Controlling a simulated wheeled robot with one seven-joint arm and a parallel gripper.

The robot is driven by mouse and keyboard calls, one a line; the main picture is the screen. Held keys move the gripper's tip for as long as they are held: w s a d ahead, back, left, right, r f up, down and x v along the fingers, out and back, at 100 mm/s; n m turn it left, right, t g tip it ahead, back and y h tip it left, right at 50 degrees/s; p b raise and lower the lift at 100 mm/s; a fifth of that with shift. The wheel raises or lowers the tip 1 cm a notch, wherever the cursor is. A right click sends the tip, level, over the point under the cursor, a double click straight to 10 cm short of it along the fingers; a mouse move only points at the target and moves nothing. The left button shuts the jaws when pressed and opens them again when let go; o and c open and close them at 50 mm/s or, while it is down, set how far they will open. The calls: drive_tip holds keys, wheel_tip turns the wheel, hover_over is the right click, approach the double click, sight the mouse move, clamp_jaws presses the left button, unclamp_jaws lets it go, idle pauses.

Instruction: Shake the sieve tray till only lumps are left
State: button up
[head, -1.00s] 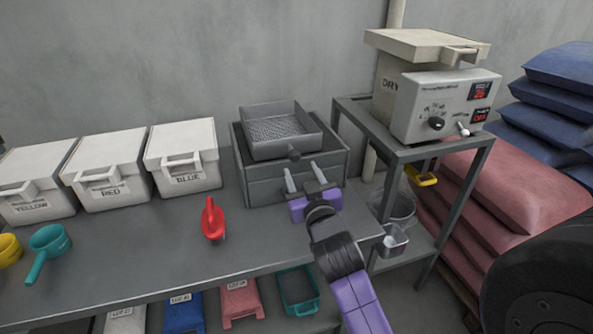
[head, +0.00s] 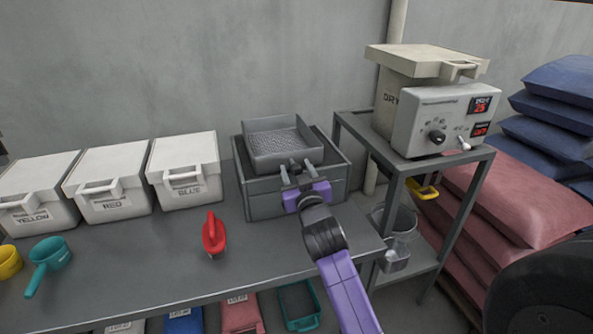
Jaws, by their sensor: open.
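The grey sieve tray (head: 278,146) sits on top of a dark grey box (head: 262,205) on the bench, in the head view. Its perforated floor shows; I cannot make out separate lumps on it. A short dark handle (head: 296,163) sticks out from its front right side. My gripper (head: 297,174) is open, with its two pale fingers pointing at the handle, one on either side of it. I cannot tell whether they touch it.
Lidded white bins marked yellow (head: 36,192), red (head: 112,182) and blue (head: 184,172) stand to the left. The dryer (head: 436,105) stands on a stand at right.

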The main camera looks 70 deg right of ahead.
clamp_jaws()
idle(1.3)
